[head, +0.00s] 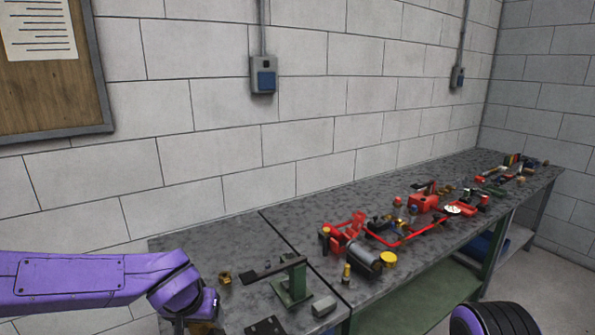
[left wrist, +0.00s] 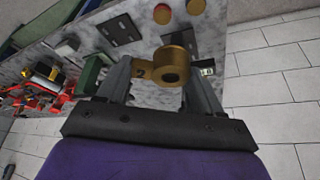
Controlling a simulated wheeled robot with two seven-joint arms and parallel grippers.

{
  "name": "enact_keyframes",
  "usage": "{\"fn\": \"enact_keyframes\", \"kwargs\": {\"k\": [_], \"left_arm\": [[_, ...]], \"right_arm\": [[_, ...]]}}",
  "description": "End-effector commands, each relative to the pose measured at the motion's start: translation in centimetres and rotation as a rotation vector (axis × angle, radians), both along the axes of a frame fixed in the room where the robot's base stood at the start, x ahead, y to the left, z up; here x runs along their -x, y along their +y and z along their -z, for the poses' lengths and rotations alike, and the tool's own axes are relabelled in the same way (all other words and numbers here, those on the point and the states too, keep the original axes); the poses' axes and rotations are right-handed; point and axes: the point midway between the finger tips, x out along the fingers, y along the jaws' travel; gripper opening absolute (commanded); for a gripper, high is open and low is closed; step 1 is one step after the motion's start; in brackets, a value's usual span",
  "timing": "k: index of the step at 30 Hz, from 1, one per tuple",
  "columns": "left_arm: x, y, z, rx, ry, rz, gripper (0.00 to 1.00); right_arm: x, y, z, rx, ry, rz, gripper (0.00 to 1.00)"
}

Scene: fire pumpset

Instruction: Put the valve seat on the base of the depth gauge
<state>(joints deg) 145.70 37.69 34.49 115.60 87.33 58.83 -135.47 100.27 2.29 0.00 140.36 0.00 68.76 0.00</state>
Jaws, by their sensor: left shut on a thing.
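My left gripper (left wrist: 160,78) is shut on a brass piece (left wrist: 172,66), which has a round collar with a dark bore and sits between the two fingers above the bench. I take it to be the valve seat. In the head view, my left arm comes in from the left and its hand is at the bottom edge, so the fingers are mostly cut off. A green stand with a flat foot and a dark bar on top (head: 291,283), likely the depth gauge, stands on the near bench to the right of that hand. My right gripper is not in view.
Near the stand are a small brass fitting (head: 224,278), a grey block (head: 323,306) and a black plate (head: 265,326). The bench beyond (head: 400,265) carries a red pump frame (head: 398,240) and many parts. Bare bench lies behind the stand.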

Motion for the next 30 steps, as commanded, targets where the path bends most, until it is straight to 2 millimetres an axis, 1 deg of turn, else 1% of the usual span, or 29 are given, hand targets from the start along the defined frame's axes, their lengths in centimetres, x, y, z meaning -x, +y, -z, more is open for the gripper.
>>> {"fn": "enact_keyframes", "kwargs": {"k": [2, 4, 6, 8, 9, 11, 15, 16, 18, 20, 21, 24, 30], "left_arm": [[0.0, -0.1, 0.0, 0.008, -0.011, -0.023, 0.24], [0.4, -0.2, 1.2, 0.007, -0.023, -0.030, 0.24], [0.7, -0.3, 2.8, 0.007, -0.026, -0.030, 0.24], [1.0, -0.3, 3.8, 0.006, -0.028, -0.030, 0.24], [1.3, -0.3, 4.8, 0.004, -0.029, -0.028, 0.24], [1.6, -0.3, 6.1, 0.003, -0.028, -0.027, 0.24], [2.6, -0.2, 9.6, 0.001, -0.025, -0.017, 0.24], [2.8, -0.2, 10.2, 0.001, -0.024, -0.014, 0.24], [3.3, -0.2, 12.1, 0.000, -0.018, -0.004, 0.24], [3.5, -0.1, 13.1, -0.002, -0.014, 0.002, 0.24], [3.7, -0.1, 14.1, -0.002, -0.010, 0.002, 0.24], [3.9, 0.0, 15.0, 0.000, -0.002, 0.002, 0.24], [3.9, 0.0, 14.8, 0.001, -0.001, 0.000, 0.24]], "right_arm": [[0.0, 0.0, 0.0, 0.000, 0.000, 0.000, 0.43], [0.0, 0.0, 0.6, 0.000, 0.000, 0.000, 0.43], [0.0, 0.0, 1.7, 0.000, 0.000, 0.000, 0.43], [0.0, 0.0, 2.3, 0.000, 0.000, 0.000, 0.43], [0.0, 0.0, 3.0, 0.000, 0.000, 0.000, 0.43], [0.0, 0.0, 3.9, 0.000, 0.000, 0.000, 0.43], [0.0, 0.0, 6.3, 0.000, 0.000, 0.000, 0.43], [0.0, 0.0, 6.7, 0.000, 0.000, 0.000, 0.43], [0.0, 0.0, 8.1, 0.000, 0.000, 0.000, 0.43], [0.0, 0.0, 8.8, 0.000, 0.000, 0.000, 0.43], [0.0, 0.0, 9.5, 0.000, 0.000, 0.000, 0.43], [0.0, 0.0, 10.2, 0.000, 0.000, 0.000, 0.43], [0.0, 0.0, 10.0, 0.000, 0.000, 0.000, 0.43]]}}
